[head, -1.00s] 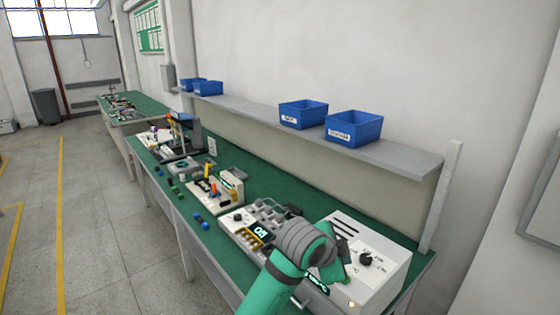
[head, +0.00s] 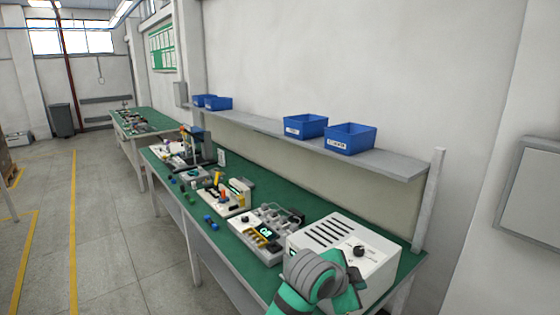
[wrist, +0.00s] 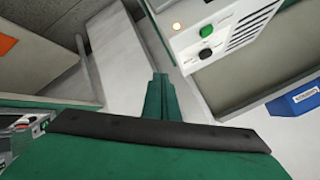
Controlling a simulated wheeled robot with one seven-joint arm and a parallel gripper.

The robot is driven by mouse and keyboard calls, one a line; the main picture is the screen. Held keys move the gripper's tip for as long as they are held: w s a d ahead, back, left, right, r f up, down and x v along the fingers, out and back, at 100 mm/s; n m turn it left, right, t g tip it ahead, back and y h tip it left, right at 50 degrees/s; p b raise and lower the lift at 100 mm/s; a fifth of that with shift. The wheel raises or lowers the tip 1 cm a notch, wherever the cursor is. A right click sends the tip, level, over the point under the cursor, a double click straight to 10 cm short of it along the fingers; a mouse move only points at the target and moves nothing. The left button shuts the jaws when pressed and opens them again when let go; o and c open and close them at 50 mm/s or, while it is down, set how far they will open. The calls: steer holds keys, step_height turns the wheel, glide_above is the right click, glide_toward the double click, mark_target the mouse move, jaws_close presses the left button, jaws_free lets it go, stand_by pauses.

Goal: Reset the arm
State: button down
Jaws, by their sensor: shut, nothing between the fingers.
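My arm (head: 315,278), green with a grey joint, shows low in the head view, in front of the white box with a dial. My gripper (wrist: 160,80) shows in the wrist view as two green fingers pressed together, shut and empty. The fingers are apart from the white box (wrist: 222,35), which appears upside down at the upper right there. In the head view the fingertips are hard to make out beside the arm's grey joint.
The green-topped bench (head: 233,250) carries a white box with a dial (head: 335,238), a tray unit with a lit display (head: 265,232) and small parts. Blue bins (head: 350,139) stand on the shelf (head: 390,165) above. The floor (head: 110,230) at left is clear.

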steer(key=s+d+f+n+t+h, duration=0.1)
steer(key=s+f+n+t, duration=0.15)
steer(key=f+n, duration=0.25)
steer(key=s+d+f+n+t+h, duration=0.1)
steer(key=s+f+n+t, duration=0.15)
steer(key=f+n, duration=0.3)
steer(key=s+a+f+n+t+y, duration=0.3)
steer(key=s+a+f+n+y, duration=0.25)
steer(key=s+a+f, duration=0.4)
steer(key=s+a+f+n+y, duration=0.1)
steer(key=s+a+f+n, duration=0.15)
steer(key=s, duration=0.55)
steer(key=s+a+f+n+y, duration=0.1)
steer(key=s+a+f+y, duration=0.2)
steer(key=s, duration=0.5)
steer(key=s+a+r+m, duration=0.1)
steer(key=s+a+r, duration=0.1)
steer(key=s, duration=0.5)
steer(key=s+a+r+m, duration=0.1)
steer(key=s+a+r, duration=0.1)
steer(key=s+a, duration=0.3)
steer(key=shift+s+t, duration=0.4)
steer(key=shift+s, duration=0.5)
